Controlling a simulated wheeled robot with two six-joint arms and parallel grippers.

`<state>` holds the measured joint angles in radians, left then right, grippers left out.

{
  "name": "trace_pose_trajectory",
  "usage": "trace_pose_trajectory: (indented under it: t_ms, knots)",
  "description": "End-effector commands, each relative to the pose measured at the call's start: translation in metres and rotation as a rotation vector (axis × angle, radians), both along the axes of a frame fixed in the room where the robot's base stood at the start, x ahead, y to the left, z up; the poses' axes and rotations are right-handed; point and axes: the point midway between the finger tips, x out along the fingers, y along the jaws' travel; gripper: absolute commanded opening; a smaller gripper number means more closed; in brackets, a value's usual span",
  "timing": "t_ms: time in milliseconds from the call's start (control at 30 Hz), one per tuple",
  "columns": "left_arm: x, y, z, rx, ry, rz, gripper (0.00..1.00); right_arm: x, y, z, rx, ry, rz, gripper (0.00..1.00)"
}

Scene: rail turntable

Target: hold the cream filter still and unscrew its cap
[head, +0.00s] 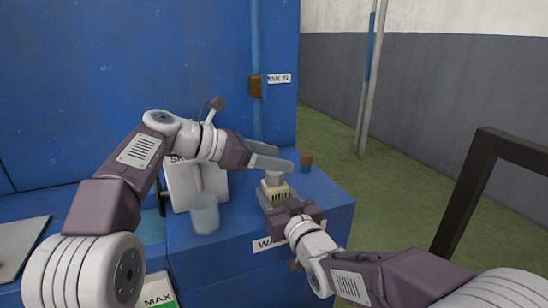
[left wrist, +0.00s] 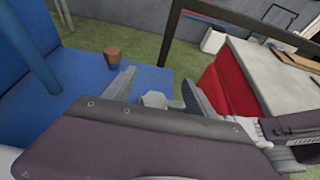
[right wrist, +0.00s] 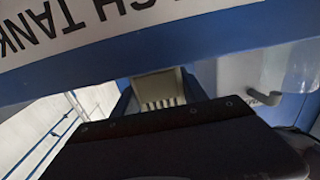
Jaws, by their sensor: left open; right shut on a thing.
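The cream filter (head: 277,191) stands on the blue bench, its slotted body also showing in the right wrist view (right wrist: 158,90). Its grey cap (head: 274,177) is on top and shows in the left wrist view (left wrist: 153,99). My right gripper (head: 277,199) is shut on the filter's body from the near side. My left gripper (head: 284,157) is open, its long fingers at and just above the cap. In the left wrist view the cap lies between the two fingers; I cannot tell whether they touch it. The filter's lower part is hidden by my right gripper.
A clear jar (head: 205,214) and a white board (head: 181,187) stand to the left. A blue pipe (head: 256,60) rises behind. A dark frame (head: 470,190) stands at right.

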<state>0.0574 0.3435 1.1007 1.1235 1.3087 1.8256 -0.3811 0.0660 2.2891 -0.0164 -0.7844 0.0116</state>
Motion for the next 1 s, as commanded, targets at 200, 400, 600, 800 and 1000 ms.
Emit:
trace_pose_trajectory:
  t_ms: [200,400,600,800,1000]
  knots:
    - [-0.005,-0.003,0.001,0.002,-0.001,0.246,0.65,0.000,0.000,0.000,0.000,0.001,0.000,0.00]
    - [-0.003,-0.003,0.000,0.004,0.001,0.486,0.65,0.000,0.000,0.000,0.000,0.000,0.000,0.00]
    - [-0.001,-0.001,0.000,0.001,0.001,0.523,0.65,0.000,0.000,0.000,0.000,0.000,0.000,0.00]
    - [-0.001,-0.001,-0.005,0.000,0.003,0.520,0.65,0.000,0.000,0.000,0.000,-0.001,0.000,0.00]
    - [-0.001,-0.001,-0.020,0.000,0.002,0.521,0.65,0.000,0.000,0.000,0.000,0.000,0.000,0.00]
